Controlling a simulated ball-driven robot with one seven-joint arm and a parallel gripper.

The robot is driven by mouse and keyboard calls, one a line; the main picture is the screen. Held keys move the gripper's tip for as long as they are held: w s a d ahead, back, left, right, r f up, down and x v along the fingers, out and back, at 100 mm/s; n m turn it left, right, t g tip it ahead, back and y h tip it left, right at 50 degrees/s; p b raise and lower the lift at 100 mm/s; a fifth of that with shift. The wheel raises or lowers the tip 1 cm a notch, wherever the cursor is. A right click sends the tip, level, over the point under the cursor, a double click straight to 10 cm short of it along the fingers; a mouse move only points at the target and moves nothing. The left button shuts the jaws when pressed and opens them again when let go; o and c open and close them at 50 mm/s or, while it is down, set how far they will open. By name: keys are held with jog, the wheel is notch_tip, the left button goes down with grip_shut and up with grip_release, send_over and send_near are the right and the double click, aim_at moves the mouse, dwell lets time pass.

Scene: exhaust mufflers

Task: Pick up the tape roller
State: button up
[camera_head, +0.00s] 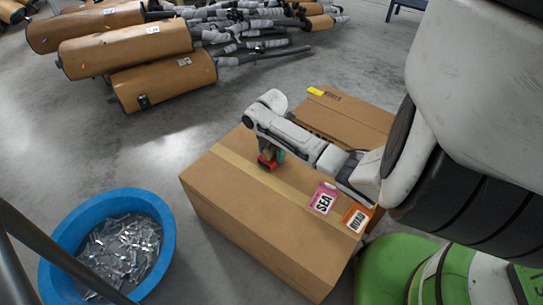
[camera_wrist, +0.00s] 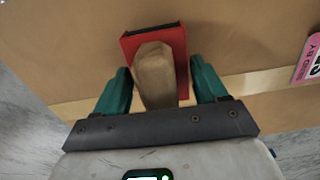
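The tape roller (camera_wrist: 155,70) has a red body and a pale wooden handle that points toward my wrist camera. It is on top of a large closed cardboard box, near the tan tape strip. In the head view the tape roller (camera_head: 267,163) shows as a small red patch, partly hidden under my arm's end. My gripper (camera_wrist: 158,65) is open, with one teal finger on each side of the handle. Gaps show between the fingers and the wood. In the head view my gripper (camera_head: 273,155) is down at the roller.
The cardboard box (camera_head: 235,205) bears a pink SEA label (camera_head: 323,199) and an orange ROAD label (camera_head: 357,217). A blue tub (camera_head: 166,222) of metal parts stands on the floor at left. Several mufflers (camera_head: 125,50) lie at the back left. Grey floor is clear between.

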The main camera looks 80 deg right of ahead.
jog(key=c, duration=0.8)
jog(key=shift+c, duration=0.2)
